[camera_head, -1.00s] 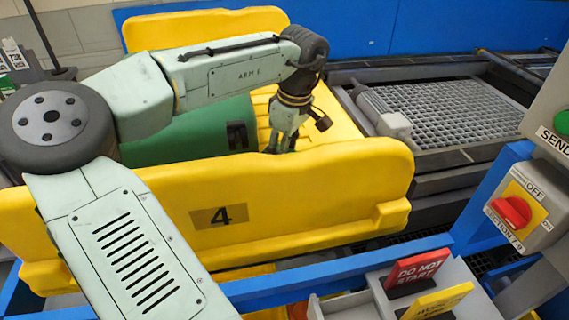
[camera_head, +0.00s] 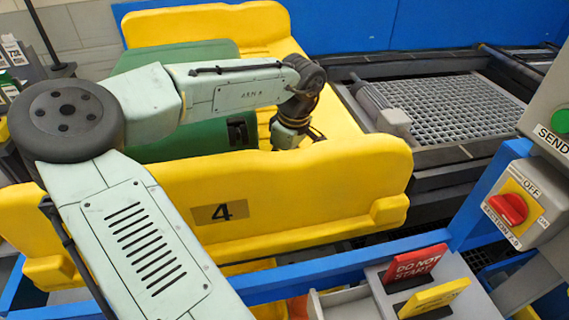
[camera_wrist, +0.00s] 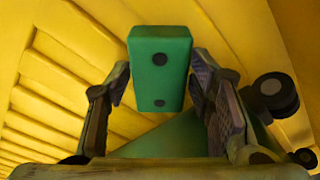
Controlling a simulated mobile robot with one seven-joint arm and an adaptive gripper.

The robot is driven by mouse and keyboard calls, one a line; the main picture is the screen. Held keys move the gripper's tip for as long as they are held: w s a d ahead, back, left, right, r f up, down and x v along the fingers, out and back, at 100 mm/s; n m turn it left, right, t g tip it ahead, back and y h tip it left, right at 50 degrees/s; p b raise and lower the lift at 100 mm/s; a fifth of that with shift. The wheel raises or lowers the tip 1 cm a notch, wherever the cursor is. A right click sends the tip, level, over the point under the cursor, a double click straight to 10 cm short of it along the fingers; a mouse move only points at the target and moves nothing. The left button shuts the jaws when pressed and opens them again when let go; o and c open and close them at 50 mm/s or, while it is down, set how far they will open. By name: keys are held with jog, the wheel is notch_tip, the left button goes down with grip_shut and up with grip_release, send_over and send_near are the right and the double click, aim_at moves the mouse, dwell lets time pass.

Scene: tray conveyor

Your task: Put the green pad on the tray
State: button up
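The yellow tray (camera_head: 300,214), marked 4, stands beneath my arm. My gripper (camera_wrist: 160,85) is inside it, its fingertips hidden behind the near wall in the head view. In the wrist view, the green pad (camera_wrist: 160,84), a block with two dark round spots, is between my fingertips, which appear to press on both its sides. The tray's ribbed yellow floor (camera_wrist: 60,75) shows behind it. Whether the pad touches the floor cannot be told. The pad is hidden in the head view.
A large green case (camera_head: 190,142) with a black fitting fills the tray's left part, close to my gripper. A grey mesh conveyor bed (camera_head: 455,108) lies right of the tray. A switch box (camera_head: 515,208) and signs (camera_head: 415,265) stand at the near right.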

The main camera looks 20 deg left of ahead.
jog(key=shift+o, duration=1.1)
jog(key=shift+r, duration=0.25)
notch_tip(320, 180, up, 12)
jog(key=d+b, duration=0.1)
jog(key=shift+s+d+f+b, duration=0.15)
jog(key=shift+d+b, duration=0.25)
